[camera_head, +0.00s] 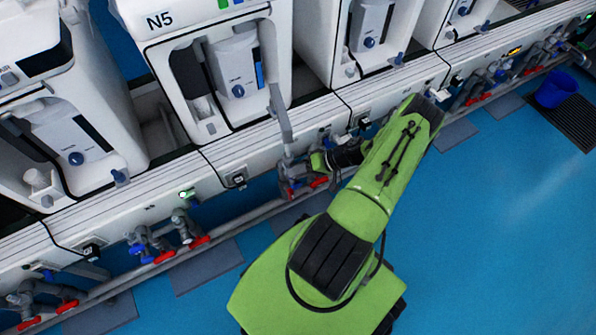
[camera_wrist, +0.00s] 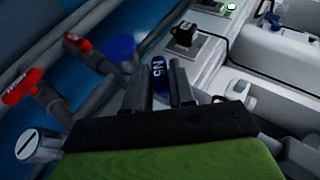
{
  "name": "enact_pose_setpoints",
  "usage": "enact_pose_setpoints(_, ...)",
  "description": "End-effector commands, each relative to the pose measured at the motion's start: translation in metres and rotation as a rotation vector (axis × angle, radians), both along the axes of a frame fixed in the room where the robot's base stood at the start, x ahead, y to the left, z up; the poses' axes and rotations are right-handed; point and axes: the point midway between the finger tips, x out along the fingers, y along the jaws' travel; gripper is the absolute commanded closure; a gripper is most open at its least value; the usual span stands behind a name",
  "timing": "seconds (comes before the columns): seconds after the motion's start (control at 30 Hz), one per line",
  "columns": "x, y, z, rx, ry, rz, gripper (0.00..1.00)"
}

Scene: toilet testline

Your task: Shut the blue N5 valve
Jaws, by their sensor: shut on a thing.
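The blue N5 valve handle (camera_wrist: 158,72) shows in the wrist view, with white "N5" lettering on it. The two dark fingers of my gripper (camera_wrist: 166,76) stand on either side of it and are shut on it. My palm and fingers hide its lower part and the valve body. In the head view my gripper (camera_head: 324,160) reaches the pipes at the front of the bench, below the white unit marked N5 (camera_head: 230,62). There I cannot make out the blue handle clearly.
Red valve handles (camera_wrist: 22,87) and a blue round part (camera_wrist: 121,47) lie close to the left of my fingers. Grey pipes run along the bench front, with more valves (camera_head: 165,250) further left. A blue bucket (camera_head: 556,90) stands at the right. The blue floor in front is clear.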

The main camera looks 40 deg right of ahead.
Motion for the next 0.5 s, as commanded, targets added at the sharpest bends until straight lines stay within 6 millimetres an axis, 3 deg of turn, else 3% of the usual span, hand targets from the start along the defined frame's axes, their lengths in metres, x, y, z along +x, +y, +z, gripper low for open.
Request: enact_pose_setpoints(0.5,-0.0013,-0.0037,-0.0083,0.4,-0.117,-0.007,1.0)
